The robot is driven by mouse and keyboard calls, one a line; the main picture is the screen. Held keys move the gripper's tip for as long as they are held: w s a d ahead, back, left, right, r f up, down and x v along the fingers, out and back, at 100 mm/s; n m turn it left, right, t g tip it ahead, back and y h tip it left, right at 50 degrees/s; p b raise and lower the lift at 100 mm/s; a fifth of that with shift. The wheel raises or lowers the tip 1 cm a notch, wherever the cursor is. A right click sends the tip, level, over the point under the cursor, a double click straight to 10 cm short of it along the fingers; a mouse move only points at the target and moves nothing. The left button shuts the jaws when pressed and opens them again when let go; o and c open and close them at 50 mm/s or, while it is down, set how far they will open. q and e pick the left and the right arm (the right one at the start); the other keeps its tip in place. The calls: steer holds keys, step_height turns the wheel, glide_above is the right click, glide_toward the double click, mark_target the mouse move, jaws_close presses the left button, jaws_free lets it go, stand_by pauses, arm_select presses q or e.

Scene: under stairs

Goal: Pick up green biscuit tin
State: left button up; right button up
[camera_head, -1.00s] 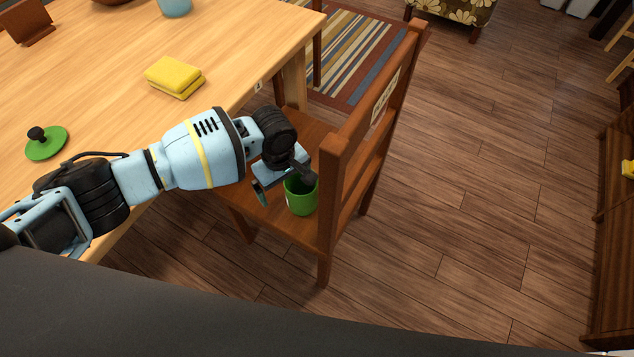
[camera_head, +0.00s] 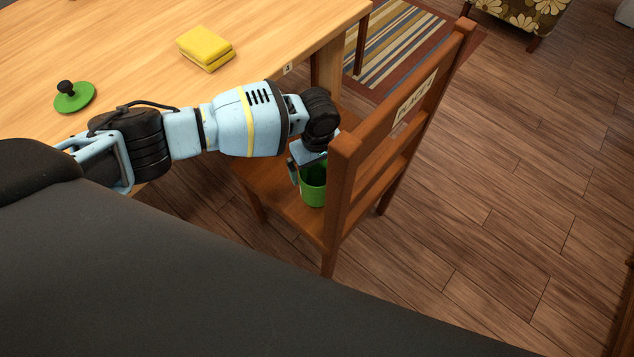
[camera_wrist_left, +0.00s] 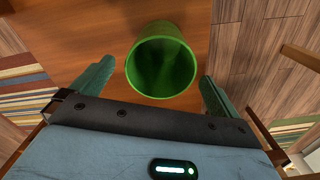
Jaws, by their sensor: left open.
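The green biscuit tin (camera_head: 313,190) stands upright and open-topped on the seat of a wooden chair (camera_head: 291,208). In the left wrist view the tin (camera_wrist_left: 162,62) shows its open mouth, and it looks empty. My left gripper (camera_head: 307,172) is at the tin from above, partly hiding its rim in the head view. In the left wrist view my left gripper (camera_wrist_left: 156,85) is open, with one finger on each side of the tin and a gap to it on both sides. The tin's green lid with a black knob (camera_head: 75,96) lies on the table. My right gripper is not in view.
The wooden table (camera_head: 130,50) fills the upper left, with a yellow sponge-like block (camera_head: 205,47) on it. The chair's backrest (camera_head: 400,110) rises close to the right of my left gripper. A striped rug (camera_head: 400,50) lies behind. The wooden floor at right is clear.

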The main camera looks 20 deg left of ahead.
mark_target(317, 176)
arm_select(q)
steer(key=shift+a+f+b, duration=0.1)
steer(key=shift+f+b, duration=0.75)
steer(key=shift+f, duration=1.7)
steer(key=shift+c, duration=0.3)
steer(key=c, duration=0.9)
